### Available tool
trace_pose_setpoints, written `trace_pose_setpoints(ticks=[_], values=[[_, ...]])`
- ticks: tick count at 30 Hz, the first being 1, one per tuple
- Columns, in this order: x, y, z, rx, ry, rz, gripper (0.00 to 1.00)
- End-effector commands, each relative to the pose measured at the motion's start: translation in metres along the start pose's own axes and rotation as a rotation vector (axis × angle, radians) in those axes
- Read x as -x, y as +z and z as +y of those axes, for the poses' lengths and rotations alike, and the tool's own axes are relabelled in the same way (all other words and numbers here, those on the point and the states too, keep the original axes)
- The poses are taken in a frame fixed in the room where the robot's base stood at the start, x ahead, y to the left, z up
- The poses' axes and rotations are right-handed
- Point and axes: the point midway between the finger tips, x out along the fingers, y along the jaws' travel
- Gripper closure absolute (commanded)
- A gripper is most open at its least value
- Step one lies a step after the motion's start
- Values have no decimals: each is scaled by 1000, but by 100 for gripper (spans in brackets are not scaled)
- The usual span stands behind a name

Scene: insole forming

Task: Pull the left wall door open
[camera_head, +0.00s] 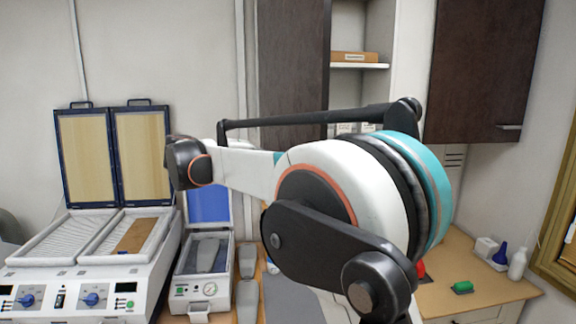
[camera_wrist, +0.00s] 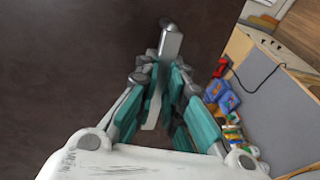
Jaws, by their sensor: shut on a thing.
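The left wall door (camera_head: 292,75) is a dark brown panel in the upper middle of the head view. It stands partly open, with pale cabinet shelves showing to its right. In the wrist view, the dark door face (camera_wrist: 70,70) fills the left and middle. A grey metal handle (camera_wrist: 172,42) stands out from it. My gripper (camera_wrist: 165,75), with teal and grey fingers, is shut on this handle. In the head view my arm covers the lower part of the door, and I cannot make out the fingers or handle.
A box (camera_head: 354,57) lies on the cabinet shelf (camera_head: 360,66). The right wall door (camera_head: 480,70) is closed. Below are a two-bay forming machine (camera_head: 80,285), a smaller press (camera_head: 203,280) and a wooden counter (camera_head: 480,290) with bottles and a green item.

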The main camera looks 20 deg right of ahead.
Motion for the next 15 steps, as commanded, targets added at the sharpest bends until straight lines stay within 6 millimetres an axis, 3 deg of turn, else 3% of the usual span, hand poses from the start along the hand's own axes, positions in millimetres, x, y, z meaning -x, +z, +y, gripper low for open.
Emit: trace_pose_setpoints(ticks=[9, 10, 12, 15], values=[[0, 0, 0, 0, 0, 1, 100], [0, 0, 0, 0, 0, 1, 84], [0, 0, 0, 0, 0, 1, 71], [0, 0, 0, 0, 0, 1, 71]])
